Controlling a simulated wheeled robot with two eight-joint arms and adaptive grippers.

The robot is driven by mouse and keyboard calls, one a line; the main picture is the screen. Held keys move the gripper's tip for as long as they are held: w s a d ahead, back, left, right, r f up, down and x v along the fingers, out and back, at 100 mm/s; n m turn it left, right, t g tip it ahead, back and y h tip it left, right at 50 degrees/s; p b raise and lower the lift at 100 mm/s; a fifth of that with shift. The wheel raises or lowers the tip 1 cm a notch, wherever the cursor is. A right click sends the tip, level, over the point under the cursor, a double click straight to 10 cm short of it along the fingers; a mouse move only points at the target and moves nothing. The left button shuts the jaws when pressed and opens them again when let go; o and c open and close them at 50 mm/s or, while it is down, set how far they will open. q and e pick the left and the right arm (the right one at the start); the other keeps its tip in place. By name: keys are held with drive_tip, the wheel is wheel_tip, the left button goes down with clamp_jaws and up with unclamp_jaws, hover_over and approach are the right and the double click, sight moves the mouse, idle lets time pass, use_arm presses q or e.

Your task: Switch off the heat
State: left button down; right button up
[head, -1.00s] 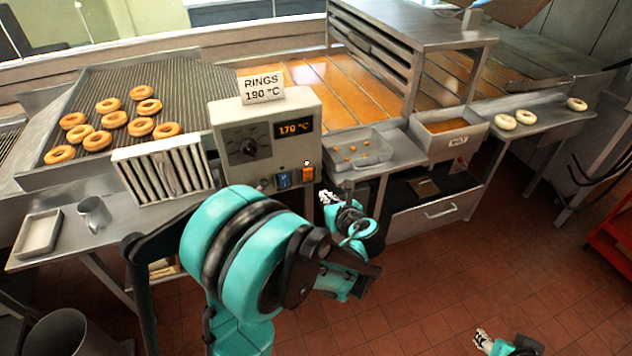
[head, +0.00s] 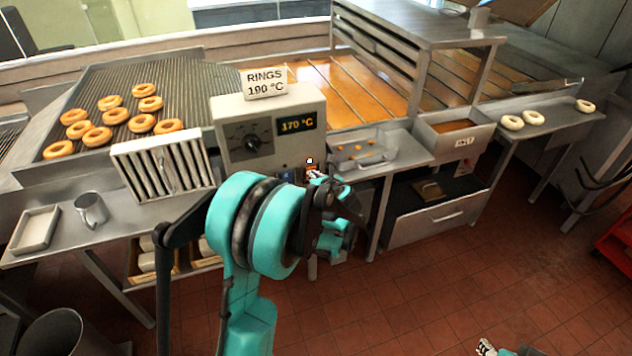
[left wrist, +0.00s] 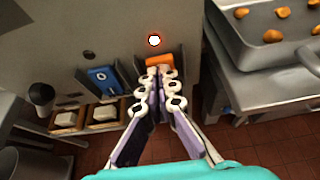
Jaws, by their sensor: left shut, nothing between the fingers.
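The grey control box (head: 232,109) carries a black dial (head: 251,143) and a display (head: 296,124) reading 170 °C. On its lower front are a blue switch (left wrist: 103,80) and an orange switch (left wrist: 160,61). A small round lamp (left wrist: 154,41) above the orange switch glows white with a red rim. My left gripper (left wrist: 160,76) is shut and empty, its fingertips right at the lower edge of the orange switch; I cannot tell whether they touch. In the head view my left gripper (head: 315,175) partly hides that switch. My right gripper (head: 484,348) barely shows at the bottom edge.
A RINGS 190 °C sign (head: 264,83) stands on the box. A slatted metal panel (head: 163,167) is left of it. A metal tray (head: 366,156) with small brown pieces sits close on the right. Floor is open at the lower right.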

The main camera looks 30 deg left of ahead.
idle(0.5)
drive_tip(key=shift+r, duration=0.1)
drive_tip(key=shift+r+p, duration=0.45)
drive_tip(key=shift+p, duration=0.15)
